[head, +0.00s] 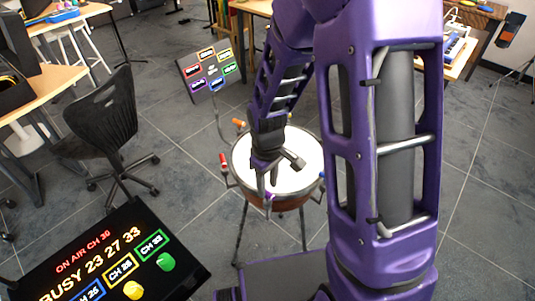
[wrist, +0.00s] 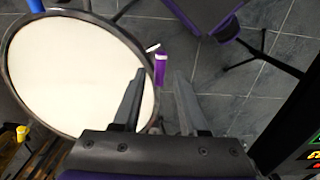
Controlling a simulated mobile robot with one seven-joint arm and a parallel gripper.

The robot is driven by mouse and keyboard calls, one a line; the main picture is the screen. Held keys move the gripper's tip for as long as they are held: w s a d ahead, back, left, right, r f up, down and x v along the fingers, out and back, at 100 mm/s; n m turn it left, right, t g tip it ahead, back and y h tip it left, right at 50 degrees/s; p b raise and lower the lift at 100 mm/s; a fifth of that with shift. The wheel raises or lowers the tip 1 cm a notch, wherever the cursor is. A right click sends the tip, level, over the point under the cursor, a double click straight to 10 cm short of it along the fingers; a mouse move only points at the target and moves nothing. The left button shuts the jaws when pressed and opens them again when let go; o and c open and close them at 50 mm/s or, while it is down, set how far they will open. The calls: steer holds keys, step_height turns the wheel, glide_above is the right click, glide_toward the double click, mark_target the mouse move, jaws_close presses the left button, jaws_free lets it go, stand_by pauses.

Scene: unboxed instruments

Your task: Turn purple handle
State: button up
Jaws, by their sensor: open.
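The drum (head: 240,165) has a round white top and stands on thin legs; colored handles stick out around its rim. The purple handle (wrist: 160,70) shows just outside the rim in the wrist view, with a white part beside it. In the head view it is a small purple spot (head: 268,197) at the drum's near side, partly hidden by my gripper. My gripper (head: 282,174) is over the near part of the drum. In the wrist view my gripper (wrist: 161,84) is open, its fingers apart, and the handle appears between the fingertips. I cannot tell whether they touch it.
An orange handle (head: 238,122), a red handle (head: 223,160) and a blue handle (head: 320,133) are on the drum. A sign with colored labels (head: 208,70) stands behind. A lit display panel (head: 110,262) is at front left. A black chair (head: 105,115) is left.

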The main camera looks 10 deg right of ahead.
mark_target(267, 191)
step_height(267, 191, up, 14)
steer(key=p, duration=0.1)
steer(key=shift+p, duration=0.4)
steer(key=shift+w, duration=0.1)
